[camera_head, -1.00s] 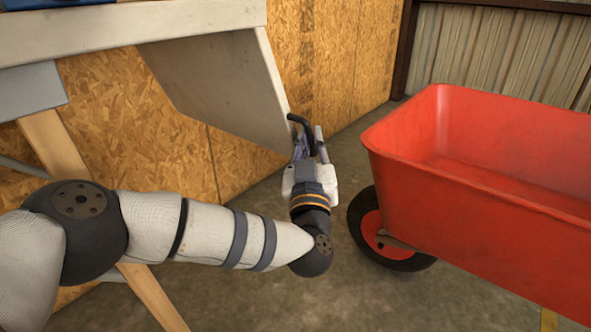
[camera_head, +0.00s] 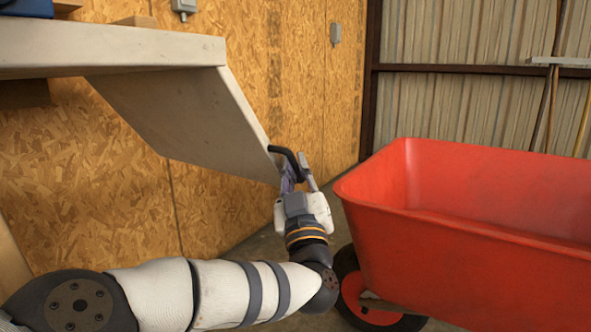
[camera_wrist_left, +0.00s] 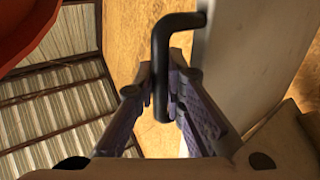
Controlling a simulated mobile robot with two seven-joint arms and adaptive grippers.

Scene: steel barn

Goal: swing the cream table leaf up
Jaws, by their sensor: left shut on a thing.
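The cream table leaf (camera_head: 185,112) hangs at a slant from the right end of the cream table top (camera_head: 110,48). A black bent handle (camera_head: 285,155) sits at the leaf's lower outer edge. My left gripper (camera_head: 291,180) is at that edge, shut on the handle. In the left wrist view the handle (camera_wrist_left: 161,75) runs down between the two purple-padded fingers (camera_wrist_left: 168,105), with the pale leaf (camera_wrist_left: 235,60) just to the right. My right gripper is not in view.
A red cart (camera_head: 470,235) with a black-tyred wheel (camera_head: 350,290) stands close to the right of my left gripper. A chipboard wall (camera_head: 90,185) is behind the leaf. Some floor (camera_head: 262,245) shows between the wall and the cart.

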